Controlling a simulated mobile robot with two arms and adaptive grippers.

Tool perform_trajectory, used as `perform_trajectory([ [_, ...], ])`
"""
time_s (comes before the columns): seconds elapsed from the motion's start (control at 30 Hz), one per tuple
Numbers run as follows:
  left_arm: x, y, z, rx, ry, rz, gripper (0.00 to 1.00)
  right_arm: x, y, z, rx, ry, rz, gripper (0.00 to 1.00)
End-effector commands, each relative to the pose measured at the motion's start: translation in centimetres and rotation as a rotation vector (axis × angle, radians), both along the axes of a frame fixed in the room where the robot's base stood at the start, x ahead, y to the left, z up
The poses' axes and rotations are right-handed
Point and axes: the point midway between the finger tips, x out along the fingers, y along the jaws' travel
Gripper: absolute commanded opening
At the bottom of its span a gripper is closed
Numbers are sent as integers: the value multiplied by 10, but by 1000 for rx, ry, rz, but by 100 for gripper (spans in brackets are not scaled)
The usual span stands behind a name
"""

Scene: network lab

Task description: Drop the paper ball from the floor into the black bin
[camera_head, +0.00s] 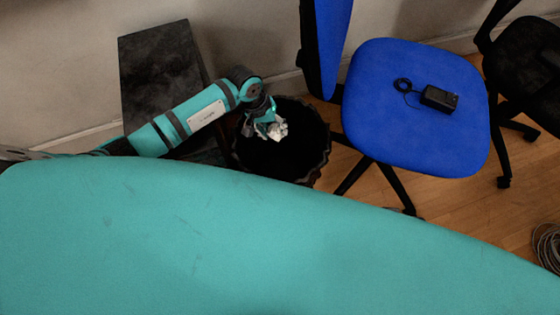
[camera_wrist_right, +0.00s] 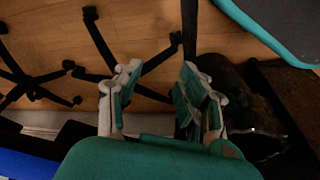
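The white, crumpled paper ball (camera_head: 279,131) is at the fingertips of my left gripper (camera_head: 270,127) in the head view. The gripper appears shut on it, pointing down over the mouth of the black bin (camera_head: 318,135). The bin is round with a dark interior, and my arm comes over its left side. A dark rounded shape at the right of the right wrist view may be the bin, but it is too dim to be sure. My right gripper (camera_wrist_right: 160,90) is open, with nothing between its fingers.
A blue chair (camera_head: 415,130) with a black adapter (camera_head: 439,98) on its seat stands right of the bin. A dark chair (camera_head: 530,75) is farther right. A dark box-like piece (camera_head: 158,65) stands by the wall. A coiled cable (camera_head: 547,245) lies on the wooden floor.

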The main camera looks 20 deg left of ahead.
Motion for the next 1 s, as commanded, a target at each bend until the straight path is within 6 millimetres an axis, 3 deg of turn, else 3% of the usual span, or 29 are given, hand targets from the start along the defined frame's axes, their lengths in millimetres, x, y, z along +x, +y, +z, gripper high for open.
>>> perform_trajectory([
  [0.03,0,0,0,0,0,0,49,0,0,0,0,0,0,40],
  [0.2,0,0,0,0,0,0,71,0,0,0,0,0,0,40],
  [0.57,1,3,6,1,-2,1,71,0,0,0,0,0,1,40],
  [1.0,-4,27,87,3,-4,-1,71,0,0,0,0,0,0,40],
])
